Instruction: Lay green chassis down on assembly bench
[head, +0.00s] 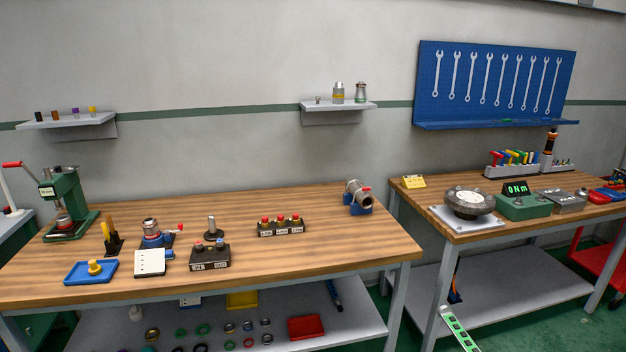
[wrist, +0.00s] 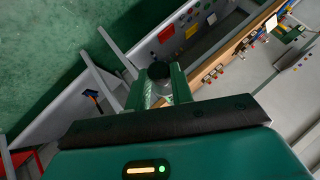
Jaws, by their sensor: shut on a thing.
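In the wrist view my gripper (wrist: 158,80) is shut, with green parts on both sides of a dark round-topped piece (wrist: 159,70). I cannot tell how much of this green is the chassis and how much is finger. In the head view a green and white slotted strip (head: 459,328) shows at the bottom edge; I cannot tell whether it belongs to the chassis or to my arm. The left wooden bench (head: 340,240) stands ahead, and its edge (wrist: 232,52) shows in the wrist view. My gripper is out in front of the benches, clear of their tops.
The left bench carries a green press (head: 65,205), blue tray (head: 88,273), button block (head: 281,228) and pipe vise (head: 357,198). Bare wood lies at its right front. The right bench (head: 465,235) holds a round fixture (head: 468,202) and 0 Nm meter (head: 521,205). A gap separates the benches.

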